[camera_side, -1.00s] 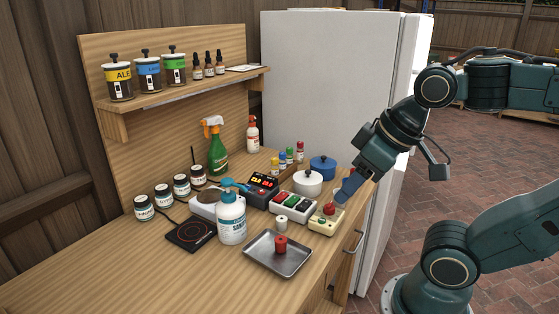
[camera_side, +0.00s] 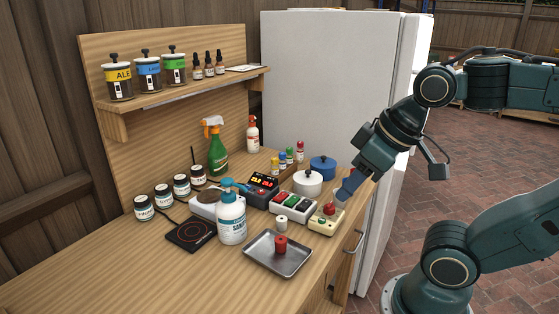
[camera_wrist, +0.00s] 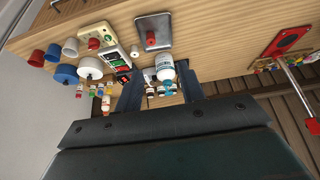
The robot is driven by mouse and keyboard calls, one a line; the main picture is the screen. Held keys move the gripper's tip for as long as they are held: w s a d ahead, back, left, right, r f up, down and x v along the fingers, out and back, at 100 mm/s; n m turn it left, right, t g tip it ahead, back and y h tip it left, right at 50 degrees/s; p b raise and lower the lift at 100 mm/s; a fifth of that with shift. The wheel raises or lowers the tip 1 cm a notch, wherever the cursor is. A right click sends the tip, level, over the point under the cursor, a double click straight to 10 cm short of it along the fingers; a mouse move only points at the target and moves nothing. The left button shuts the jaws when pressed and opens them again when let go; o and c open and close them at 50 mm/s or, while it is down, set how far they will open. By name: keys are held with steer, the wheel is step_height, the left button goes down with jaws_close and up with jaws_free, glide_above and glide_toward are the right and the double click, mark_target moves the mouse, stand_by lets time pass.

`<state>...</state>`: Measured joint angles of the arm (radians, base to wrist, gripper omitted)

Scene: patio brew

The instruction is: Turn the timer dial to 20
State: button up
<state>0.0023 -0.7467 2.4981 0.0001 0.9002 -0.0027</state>
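A cream box (camera_side: 325,222) with a red knob (camera_side: 330,209) on top stands at the right front edge of the bench; no number can be read on it. The box also shows at the upper left of the wrist view (camera_wrist: 88,32). A dark box with a lit display (camera_side: 263,181) stands further back; its digits are too small to read. I cannot tell for certain which is the timer. My gripper (camera_side: 345,189) is beside and slightly above the red knob; contact cannot be made out. In the wrist view my two fingers (camera_wrist: 160,92) are apart with nothing held between them.
A switch box (camera_side: 293,206) stands left of the cream box. A white pot (camera_side: 307,184) and a blue pot (camera_side: 322,168) are behind. A metal tray (camera_side: 262,254) holding a red piece and a pump bottle (camera_side: 231,220) are in front. The front left bench is clear.

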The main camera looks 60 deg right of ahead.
steer(key=g, duration=0.6)
glide_above(330, 204)
step_height(330, 204, down, 8)
steer(key=r, duration=0.1)
steer(key=shift+f, duration=0.3)
steer(key=shift+f, duration=0.1)
step_height(330, 204, down, 14)
steer(key=shift+r, duration=0.25)
steer(key=c, duration=0.7)
